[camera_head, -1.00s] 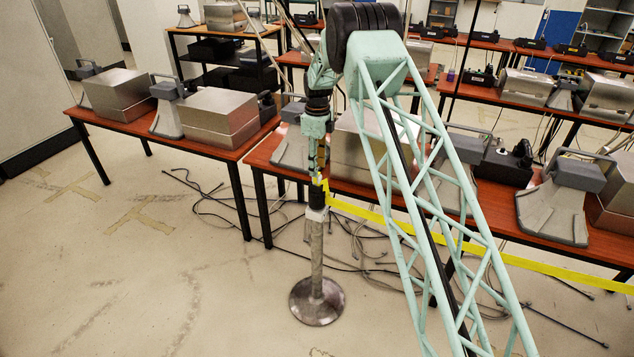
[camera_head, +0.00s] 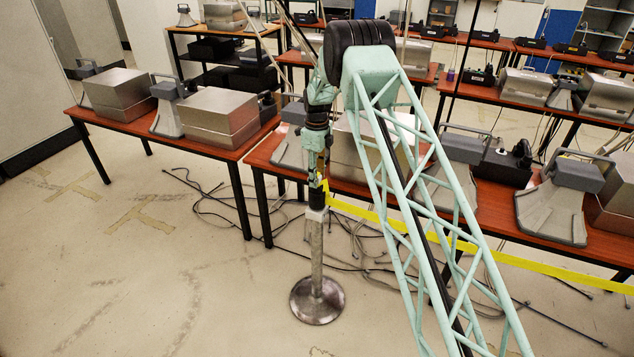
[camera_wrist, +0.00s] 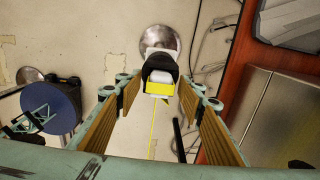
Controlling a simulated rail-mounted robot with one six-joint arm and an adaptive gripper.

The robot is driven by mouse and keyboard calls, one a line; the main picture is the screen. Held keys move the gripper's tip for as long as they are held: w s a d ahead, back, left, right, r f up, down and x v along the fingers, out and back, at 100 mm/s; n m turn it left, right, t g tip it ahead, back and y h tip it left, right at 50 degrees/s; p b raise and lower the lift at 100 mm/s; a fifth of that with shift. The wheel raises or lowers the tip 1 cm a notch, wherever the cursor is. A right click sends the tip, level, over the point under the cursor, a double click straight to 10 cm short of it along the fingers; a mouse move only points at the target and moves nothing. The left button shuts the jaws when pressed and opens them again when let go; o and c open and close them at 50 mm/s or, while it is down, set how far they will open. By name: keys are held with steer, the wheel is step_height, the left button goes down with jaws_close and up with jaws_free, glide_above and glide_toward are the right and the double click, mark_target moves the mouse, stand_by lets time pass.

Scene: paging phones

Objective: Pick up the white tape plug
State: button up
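The white tape plug (camera_wrist: 163,79) sits at the black head (camera_wrist: 160,66) of the post, with yellow tape at its near face. In the wrist view my gripper (camera_wrist: 159,90) is open, with one ribbed tan finger on each side of the plug and visible gaps between. Whether the fingers are down at the plug's height I cannot tell. In the head view my gripper (camera_head: 317,172) is just above the post (camera_head: 316,255), which stands upright on a round metal base. The plug is too small to make out there.
Yellow tape (camera_head: 420,228) runs from the post's head to the right, passing behind my arm. A red-brown table (camera_head: 262,153) with grey horns and metal boxes stands close behind the post. Black cables (camera_head: 215,200) lie on the floor. The floor at front left is clear.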

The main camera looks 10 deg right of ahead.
steer(key=shift+c, duration=0.8)
steer(key=c, duration=0.8)
steer(key=shift+r, duration=0.1)
steer(key=shift+r+b, duration=0.3)
steer(key=shift+r, duration=1.15)
steer(key=shift+s+r, duration=0.1)
steer(key=shift+r, duration=0.15)
steer(key=s+d, duration=0.2)
steer(key=s, duration=0.2)
steer(key=s+d+r+b, duration=0.1)
steer(key=s+d, duration=0.1)
steer(key=s, duration=0.3)
steer(key=s+d+b, duration=0.1)
steer(key=s+d, duration=0.1)
steer(key=s, duration=0.3)
steer(key=shift+s+r, duration=0.2)
steer(key=shift+s, duration=0.05)
steer(key=shift+s, duration=0.15)
